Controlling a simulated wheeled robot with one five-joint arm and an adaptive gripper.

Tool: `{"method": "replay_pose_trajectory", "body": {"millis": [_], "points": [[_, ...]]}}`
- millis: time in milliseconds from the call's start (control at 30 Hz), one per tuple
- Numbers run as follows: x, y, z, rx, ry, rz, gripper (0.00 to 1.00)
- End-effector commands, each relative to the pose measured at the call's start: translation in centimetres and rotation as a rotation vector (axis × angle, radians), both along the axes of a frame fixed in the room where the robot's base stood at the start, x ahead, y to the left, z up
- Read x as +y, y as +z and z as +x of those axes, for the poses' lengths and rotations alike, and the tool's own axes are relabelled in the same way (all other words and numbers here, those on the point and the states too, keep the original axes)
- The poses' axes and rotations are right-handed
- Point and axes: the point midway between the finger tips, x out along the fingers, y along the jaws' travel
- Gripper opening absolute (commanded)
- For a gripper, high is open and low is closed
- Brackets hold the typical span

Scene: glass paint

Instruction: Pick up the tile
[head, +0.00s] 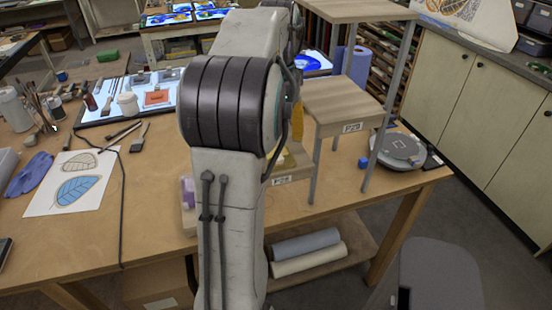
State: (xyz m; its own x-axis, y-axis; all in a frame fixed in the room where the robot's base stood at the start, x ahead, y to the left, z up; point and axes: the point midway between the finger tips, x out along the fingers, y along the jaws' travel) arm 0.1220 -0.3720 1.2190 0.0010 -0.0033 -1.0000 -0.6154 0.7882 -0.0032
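A small orange square piece (157,98) lies on the lit white panel (101,108) on the wooden workbench, left of my arm. It looks like a tile, but it is too small to be sure. My arm stands upright through the middle of the view and covers part of the bench. My gripper is not visible; the upper arm hides whatever is behind it.
A stepped wooden stand (340,99) on metal legs rises right of my arm. A grey round device (400,148) and a blue cube (363,162) are near the bench's right end. Brushes, jars, a purple glove (30,174) and a leaf drawing (76,182) lie left.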

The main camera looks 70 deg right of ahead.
Motion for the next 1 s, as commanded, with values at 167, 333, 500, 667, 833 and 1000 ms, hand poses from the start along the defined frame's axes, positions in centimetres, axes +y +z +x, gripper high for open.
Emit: {"method": "replay_pose_trajectory", "body": {"millis": [167, 333, 500, 667, 833, 1000], "points": [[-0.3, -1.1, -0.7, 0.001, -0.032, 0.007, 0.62], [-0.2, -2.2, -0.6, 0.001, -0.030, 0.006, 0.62], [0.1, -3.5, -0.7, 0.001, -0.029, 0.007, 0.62], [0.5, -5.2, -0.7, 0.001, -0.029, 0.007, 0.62], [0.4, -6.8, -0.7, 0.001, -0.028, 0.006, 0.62], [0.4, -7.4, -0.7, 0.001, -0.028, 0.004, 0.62]]}}
